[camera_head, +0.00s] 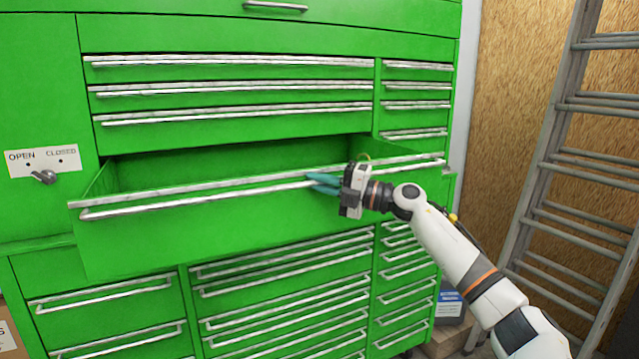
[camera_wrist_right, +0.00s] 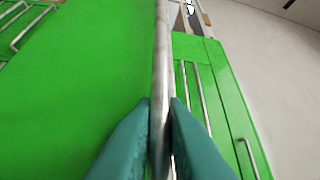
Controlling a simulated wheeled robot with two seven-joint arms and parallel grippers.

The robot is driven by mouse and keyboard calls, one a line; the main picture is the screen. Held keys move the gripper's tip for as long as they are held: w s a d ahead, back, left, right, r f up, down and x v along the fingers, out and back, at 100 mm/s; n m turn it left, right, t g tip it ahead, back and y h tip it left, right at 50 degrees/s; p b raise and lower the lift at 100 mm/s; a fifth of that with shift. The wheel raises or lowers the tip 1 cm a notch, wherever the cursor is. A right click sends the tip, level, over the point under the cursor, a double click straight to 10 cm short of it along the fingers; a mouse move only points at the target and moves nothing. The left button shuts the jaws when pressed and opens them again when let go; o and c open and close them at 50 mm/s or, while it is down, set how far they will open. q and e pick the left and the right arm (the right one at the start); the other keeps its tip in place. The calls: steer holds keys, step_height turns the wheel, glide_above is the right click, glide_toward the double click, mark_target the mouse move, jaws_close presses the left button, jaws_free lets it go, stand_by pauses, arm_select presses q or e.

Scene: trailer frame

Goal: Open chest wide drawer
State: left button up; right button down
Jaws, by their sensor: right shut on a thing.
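The green tool chest (camera_head: 225,25) fills most of the head view. Its wide drawer (camera_head: 190,235) is pulled out, and a dark gap shows its inside behind the front. A long metal handle (camera_head: 150,208) runs along the drawer front. My right gripper (camera_head: 312,182) is shut on this handle, right of its middle. In the right wrist view the teal fingers (camera_wrist_right: 160,140) sit on both sides of the handle bar (camera_wrist_right: 160,70), which runs upright in that picture. My left gripper is not in view.
Several shut drawers (camera_head: 230,90) lie above the open one, and more (camera_head: 280,290) lie below. A lock panel (camera_head: 43,162) marked open and closed is at the left. A metal ladder (camera_head: 560,150) leans at the right by a wooden board wall (camera_head: 515,90).

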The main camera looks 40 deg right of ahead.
steer(key=c, duration=1.7)
jaws_free()
steer(key=shift+c, duration=0.2)
steer(key=shift+f, duration=0.1)
steer(key=shift+s+d+f+b, duration=0.25)
steer(key=shift+s+d+b, duration=0.05)
steer(key=shift+s+b, duration=0.15)
steer(key=b+v, duration=0.5)
steer(key=v, duration=0.5)
steer(key=shift+s+d+r, duration=0.2)
steer(key=shift+s+d, duration=0.05)
steer(key=shift+s, duration=0.15)
